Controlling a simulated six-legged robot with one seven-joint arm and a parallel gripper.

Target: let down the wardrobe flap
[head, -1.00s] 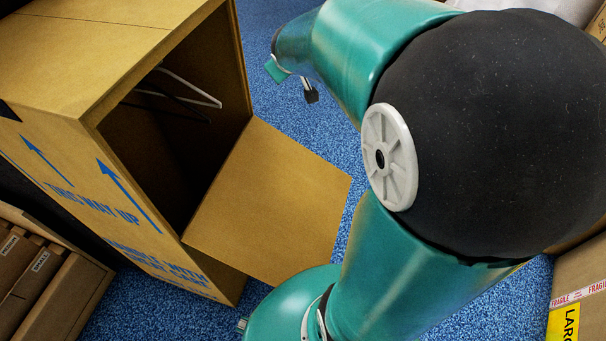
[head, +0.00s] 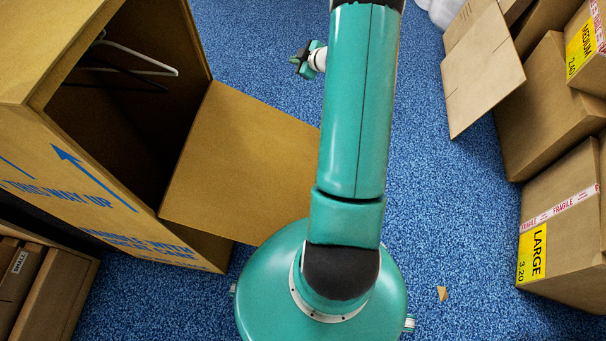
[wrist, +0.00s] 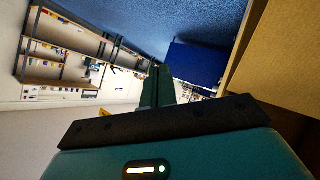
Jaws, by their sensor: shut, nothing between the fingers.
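The wardrobe carton (head: 85,190) stands at the left in the head view, its opening facing right. Its flap (head: 240,160) sticks outward from the lower part of the opening, over the blue floor. My gripper (head: 305,62) is beyond the flap's far edge, apart from it, with nothing held. In the wrist view the fingers (wrist: 156,88) are together. A brown cardboard surface (wrist: 268,50) fills the right side there; I cannot tell whether it is the flap or the carton wall.
Hangers (head: 135,65) hang inside the carton. Cartons marked LARGE (head: 565,225) and MEDIUM (head: 590,55) stack at the right, with a leaning cardboard sheet (head: 482,70). A crate of small cartons (head: 45,290) stands at lower left.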

